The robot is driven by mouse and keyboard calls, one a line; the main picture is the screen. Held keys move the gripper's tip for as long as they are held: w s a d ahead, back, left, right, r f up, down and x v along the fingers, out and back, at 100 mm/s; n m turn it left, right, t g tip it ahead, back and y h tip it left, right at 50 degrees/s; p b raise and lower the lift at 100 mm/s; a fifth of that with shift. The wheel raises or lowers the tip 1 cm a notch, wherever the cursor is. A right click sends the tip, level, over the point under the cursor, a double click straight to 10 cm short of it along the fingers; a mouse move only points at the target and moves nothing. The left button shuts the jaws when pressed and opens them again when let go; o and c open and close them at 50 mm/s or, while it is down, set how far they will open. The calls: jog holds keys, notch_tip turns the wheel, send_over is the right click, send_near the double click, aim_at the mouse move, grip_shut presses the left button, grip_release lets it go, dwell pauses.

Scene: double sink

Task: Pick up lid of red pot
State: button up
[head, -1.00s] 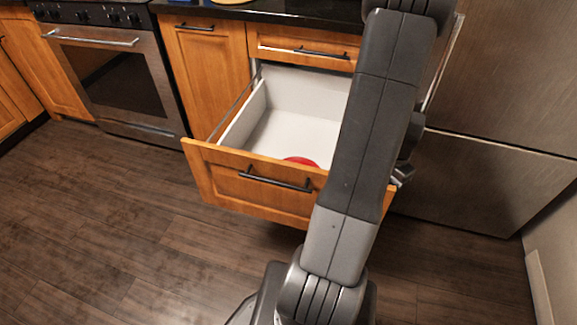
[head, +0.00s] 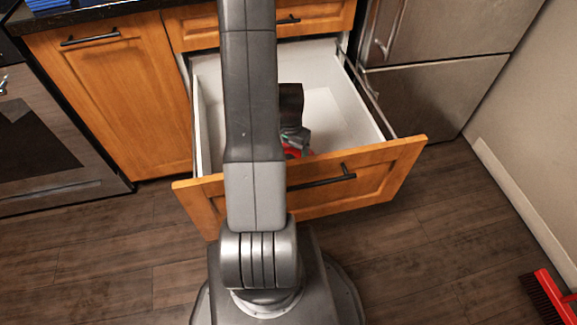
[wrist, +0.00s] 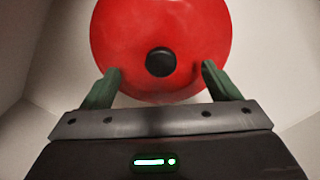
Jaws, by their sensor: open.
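The red pot lid (wrist: 195,30) shows in the wrist view as a round red disc with a black knob (wrist: 160,62) at its middle. A small red part of it (head: 291,151) shows in the head view, inside the open drawer near its front panel. My gripper (wrist: 157,80) is open, with its two green fingers apart on the left and right of the knob and over the near part of the lid in the picture. I cannot tell whether the fingers touch the lid. The pot under the lid cannot be made out.
The open white drawer (head: 345,115) has a wooden front panel (head: 385,180) with a black handle. A steel fridge (head: 430,95) is at the right and an oven (head: 50,150) at the left. A red brush (head: 550,297) lies on the floor at right.

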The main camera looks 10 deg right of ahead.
aim_at(289, 158)
notch_tip(289, 158, down, 4)
jog(key=shift+a+r+b, duration=0.1)
jog(key=shift+b, duration=0.3)
jog(key=shift+s, duration=0.1)
jog(key=c, duration=1.8)
